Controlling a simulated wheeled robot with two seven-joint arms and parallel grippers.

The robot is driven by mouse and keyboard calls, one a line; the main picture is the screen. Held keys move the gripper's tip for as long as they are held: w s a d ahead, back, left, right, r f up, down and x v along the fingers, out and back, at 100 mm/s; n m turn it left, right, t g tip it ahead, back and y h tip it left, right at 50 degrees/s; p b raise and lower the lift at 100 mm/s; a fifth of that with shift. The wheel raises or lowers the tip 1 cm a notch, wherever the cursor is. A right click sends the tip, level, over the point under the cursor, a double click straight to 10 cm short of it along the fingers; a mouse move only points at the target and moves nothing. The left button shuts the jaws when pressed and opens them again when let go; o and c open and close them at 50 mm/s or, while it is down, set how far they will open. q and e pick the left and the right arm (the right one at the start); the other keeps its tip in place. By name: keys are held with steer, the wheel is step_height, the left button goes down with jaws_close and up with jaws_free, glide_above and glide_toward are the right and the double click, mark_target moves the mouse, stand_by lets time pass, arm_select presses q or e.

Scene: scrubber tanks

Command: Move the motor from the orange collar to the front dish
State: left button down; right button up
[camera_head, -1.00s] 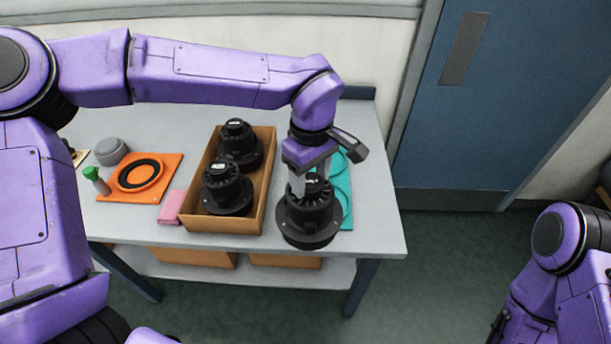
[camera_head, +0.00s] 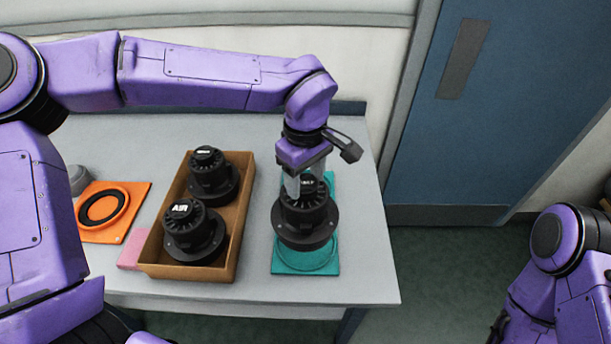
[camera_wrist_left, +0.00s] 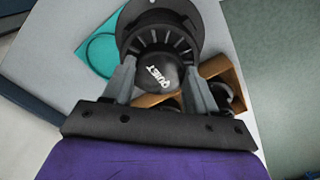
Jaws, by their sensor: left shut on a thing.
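My left gripper (camera_head: 307,187) is shut on a black ribbed motor (camera_head: 306,222) with a wide round flange. It holds the motor upright over the teal plate (camera_head: 279,262), seemingly a little above it. The front dish (camera_head: 308,262) shows as a round ring at the plate's near end, partly covered by the motor; the plate's middle is hidden. In the left wrist view the fingers (camera_wrist_left: 160,80) grip the motor's cap (camera_wrist_left: 165,72), lettered "QUIET", with the teal plate (camera_wrist_left: 93,57) beyond. The orange collar (camera_head: 102,208) lies empty at the left. My right gripper is out of view.
A cardboard box (camera_head: 228,250) with two similar black motors (camera_head: 194,232) stands just left of the teal plate. A pink block (camera_head: 132,250) and a grey round thing (camera_head: 79,180) are farther left. The table (camera_head: 365,245) is clear at the right.

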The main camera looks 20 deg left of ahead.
arm_select(q)
steer(key=f+b, duration=0.2)
steer(key=shift+w+f+b, duration=0.2)
steer(key=shift+f+b, duration=0.1)
steer(key=shift+f, duration=0.05)
steer(key=shift+s+f+b, duration=0.1)
steer(key=shift+f+b, duration=0.45)
steer(key=shift+b, duration=0.2)
steer(key=shift+d+f, duration=0.1)
steer(key=shift+f, duration=0.4)
steer(key=shift+p, duration=0.4)
